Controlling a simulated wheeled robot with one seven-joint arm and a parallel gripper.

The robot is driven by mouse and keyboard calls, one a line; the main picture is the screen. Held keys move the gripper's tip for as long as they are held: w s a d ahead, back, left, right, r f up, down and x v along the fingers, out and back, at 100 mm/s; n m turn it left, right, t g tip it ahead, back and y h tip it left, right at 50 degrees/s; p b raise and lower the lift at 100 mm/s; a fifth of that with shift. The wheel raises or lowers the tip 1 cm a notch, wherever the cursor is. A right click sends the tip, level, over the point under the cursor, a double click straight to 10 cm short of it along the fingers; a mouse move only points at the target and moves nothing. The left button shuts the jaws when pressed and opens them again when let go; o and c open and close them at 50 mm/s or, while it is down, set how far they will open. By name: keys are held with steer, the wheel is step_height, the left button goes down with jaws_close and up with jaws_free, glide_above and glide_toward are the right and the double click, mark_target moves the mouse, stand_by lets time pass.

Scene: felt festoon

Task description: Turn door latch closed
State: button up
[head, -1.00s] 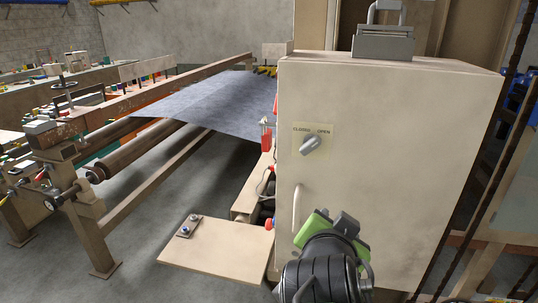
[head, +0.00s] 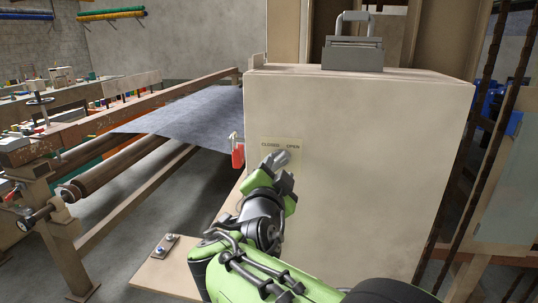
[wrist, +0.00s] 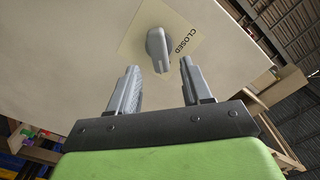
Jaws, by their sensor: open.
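The door latch (wrist: 158,47) is a grey knob on a pale yellow plate marked CLOSED and OPEN. The plate (head: 268,144) sits on the front of a cream cabinet (head: 355,150). In the head view my arm and gripper cover much of the knob. My gripper (wrist: 159,78) is open in the wrist view. Its two grey fingers point at the knob, one to each side of it, and appear short of it. Nothing is between the fingers. The knob's exact angle against the labels is hard to read in the head view.
A red padlock (head: 238,153) hangs at the cabinet's left edge. A grey clamp-like device (head: 352,53) stands on the cabinet top. A roller frame with a grey felt sheet (head: 190,118) is at the left. A low board (head: 165,272) with a small bolted plate lies below.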

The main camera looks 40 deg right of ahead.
mark_target(276, 162)
steer(key=p+x, duration=0.1)
steer(key=x, duration=0.3)
steer(key=shift+w+d, duration=0.25)
steer(key=c, duration=0.7)
steer(key=shift+n+b, duration=0.35)
steer(key=shift+n, duration=0.05)
steer(key=n+b, duration=0.2)
steer(key=n, duration=0.1)
steer(key=shift+a, duration=0.1)
steer(key=n+b, duration=0.1)
steer(key=n, duration=0.4)
steer(key=shift+w+a+b, duration=0.1)
steer(key=shift+w+b, duration=0.05)
steer(key=shift+b, duration=0.2)
steer(key=n, duration=0.4)
steer(key=shift+w+a+n, duration=0.1)
steer(key=shift+w+n, duration=0.05)
steer(key=shift+n, duration=0.25)
steer(key=n, duration=0.4)
steer(key=shift+n, duration=0.3)
